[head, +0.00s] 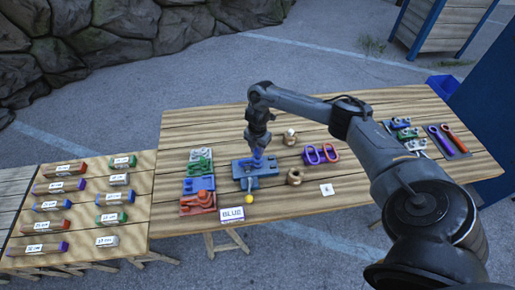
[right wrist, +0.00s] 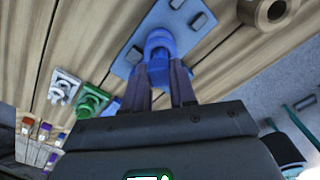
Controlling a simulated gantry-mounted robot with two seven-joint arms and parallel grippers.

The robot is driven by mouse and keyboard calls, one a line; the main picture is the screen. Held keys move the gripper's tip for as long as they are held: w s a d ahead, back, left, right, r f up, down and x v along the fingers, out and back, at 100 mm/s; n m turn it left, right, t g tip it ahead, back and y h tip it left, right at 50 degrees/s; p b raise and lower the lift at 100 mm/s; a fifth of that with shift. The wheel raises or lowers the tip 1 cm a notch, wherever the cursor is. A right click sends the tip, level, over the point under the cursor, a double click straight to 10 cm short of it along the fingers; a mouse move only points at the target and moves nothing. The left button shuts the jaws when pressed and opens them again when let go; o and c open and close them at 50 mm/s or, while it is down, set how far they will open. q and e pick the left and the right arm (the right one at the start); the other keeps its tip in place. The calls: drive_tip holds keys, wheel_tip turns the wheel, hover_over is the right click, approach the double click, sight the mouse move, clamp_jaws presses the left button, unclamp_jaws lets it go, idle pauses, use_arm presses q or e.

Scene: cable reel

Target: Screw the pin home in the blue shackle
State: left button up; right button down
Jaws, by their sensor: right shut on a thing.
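The blue shackle (right wrist: 158,38) sits on a blue-grey holder plate (right wrist: 125,62) with raised blocks. In the head view the holder plate (head: 268,182) lies near the middle of the table. My right gripper (head: 257,152) points down over it from above. In the right wrist view its two dark fingers (right wrist: 170,90) are shut on a blue part at the shackle, which I take to be the pin (right wrist: 158,72). The fingers and the shackle hide the thread, so I cannot tell how deep the pin sits. My left gripper is not in view.
Left of the holder stand coloured trays with shackles (head: 198,183). Brass-coloured rings (head: 294,177) and purple and red shackles (head: 321,154) lie to the right. Labelled blocks (head: 63,187) cover the left table.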

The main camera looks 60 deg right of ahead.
drive_tip(key=shift+f+b, duration=0.45)
drive_tip(key=shift+f, duration=0.45)
idle(0.5)
drive_tip(key=c, duration=1.5)
unclamp_jaws()
drive_tip(key=shift+c, duration=0.2)
clamp_jaws()
